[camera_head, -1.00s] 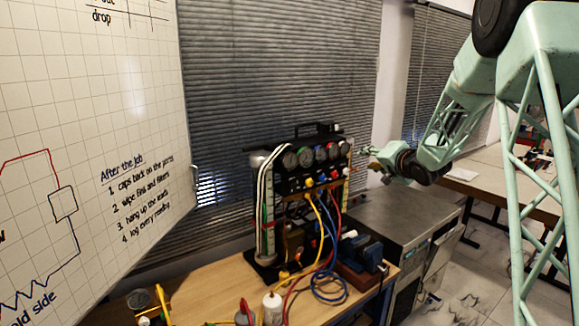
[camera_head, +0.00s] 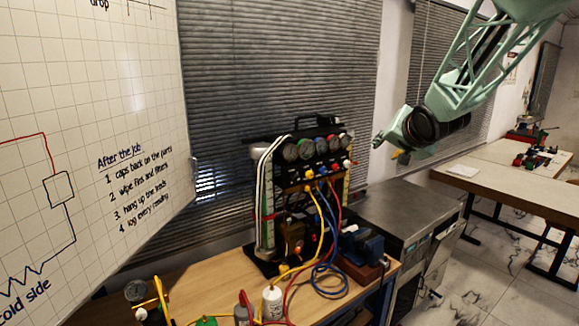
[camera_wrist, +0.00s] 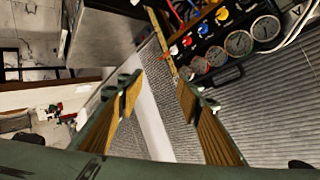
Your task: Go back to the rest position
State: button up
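My gripper (camera_head: 382,142) is in the air to the right of the gauge rig (camera_head: 268,205) in the head view, clear of it, above the grey metal cabinet. In the wrist view, my gripper (camera_wrist: 160,87) has two fingers with yellow-brown pads standing well apart. Nothing is between them except background. The rig's row of gauges (camera_wrist: 238,43) shows at the top right of the wrist view, beyond the fingers.
A wooden bench (camera_head: 222,268) holds the rig, hoses and small bottles. The grey cabinet (camera_head: 385,207) stands beside it. A whiteboard (camera_head: 90,110) fills the left. Another table (camera_head: 505,178) stands at the right. The air around my gripper looks clear.

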jog(key=s+a+f+n+g+h+b, duration=0.1)
jog(key=s+a+g+b, duration=0.1)
jog(key=s, duration=1.3)
jog(key=s+a+f+n+g+b, duration=0.1)
jog(key=s+f+g+b, duration=0.15)
jog(key=s, duration=1.25)
jog(key=s+a+f+n+g+b, duration=0.1)
jog(key=s+a+f, duration=0.1)
jog(key=s, duration=0.9)
jog(key=s+a+f+n+g+y+b, duration=0.1)
jog(key=s+f, duration=0.4)
jog(key=s, duration=0.6)
jog(key=s+a+f+n+g+b, duration=0.2)
jog(key=s+a+f, duration=0.1)
jog(key=s, duration=0.8)
jog(key=shift+a+f, duration=0.35)
jog(key=shift+a, duration=0.35)
